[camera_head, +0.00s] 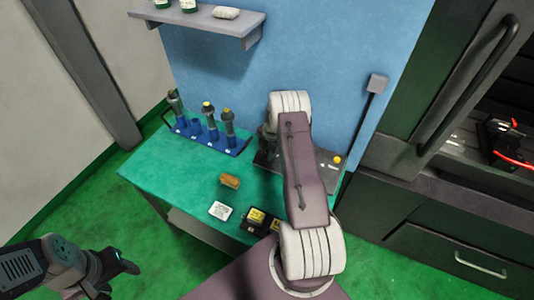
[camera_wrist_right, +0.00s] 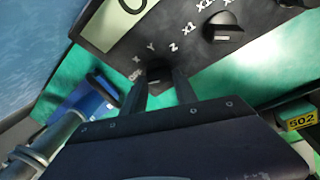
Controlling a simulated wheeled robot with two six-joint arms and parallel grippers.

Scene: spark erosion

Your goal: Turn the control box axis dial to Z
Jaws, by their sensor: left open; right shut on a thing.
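The dark control box (camera_head: 327,170) lies on the green table, partly hidden by my right arm; it fills the top of the right wrist view (camera_wrist_right: 185,12). Its axis dial (camera_wrist_right: 157,72) is a small black knob, with white X, Y and Z marks around it and another mark at the left. My right gripper (camera_wrist_right: 160,82) is shut on this knob, one finger at each side. The fingers hide part of the knob, and I cannot tell which mark it points to. My left gripper (camera_head: 118,268) is open and empty at lower left, away from the table.
A second black dial (camera_wrist_right: 222,32) with multiplier marks sits on the box. A blue rack (camera_head: 205,138) of tool holders stands at the table's back left. A brown block (camera_head: 230,181), a white piece (camera_head: 220,211) and dark boxes with yellow labels (camera_head: 256,219) lie nearer the front.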

